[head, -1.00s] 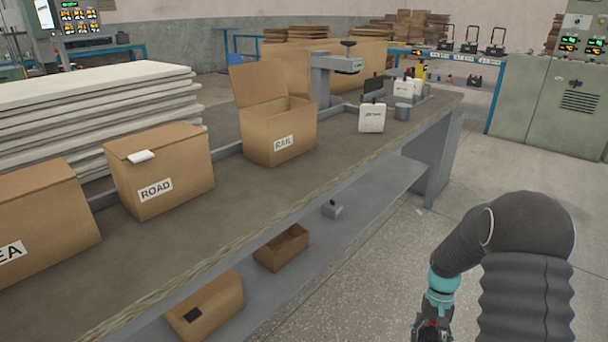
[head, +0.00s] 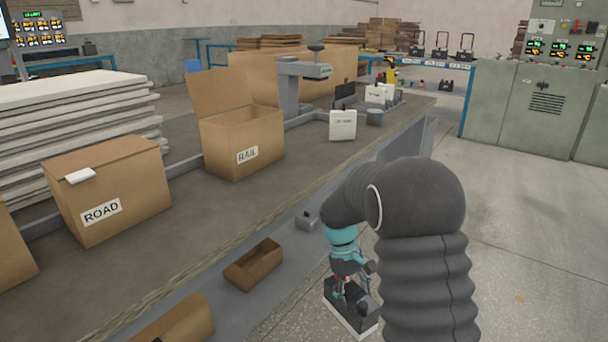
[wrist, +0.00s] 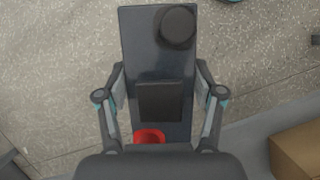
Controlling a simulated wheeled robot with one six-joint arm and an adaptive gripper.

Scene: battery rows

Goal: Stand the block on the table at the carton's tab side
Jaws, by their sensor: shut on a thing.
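My gripper (wrist: 160,92) is shut on a dark block (wrist: 135,50), with one finger on each long side. The block has a black round cap at its far end, a black square patch in the middle and a red cap nearest me. In the head view my gripper (head: 351,272) hangs in front of the table's edge, over the floor side, and the block (head: 347,310) shows below it with a pale lower part. On the table (head: 190,205) stand the closed ROAD carton (head: 140,190), with a white tab (head: 80,176) on its top edge, and the open RAIL carton (head: 255,135).
A grey stand (head: 290,95) is behind. Brown boxes (head: 253,265) lie on the shelf below. Bare tabletop lies in front of the cartons.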

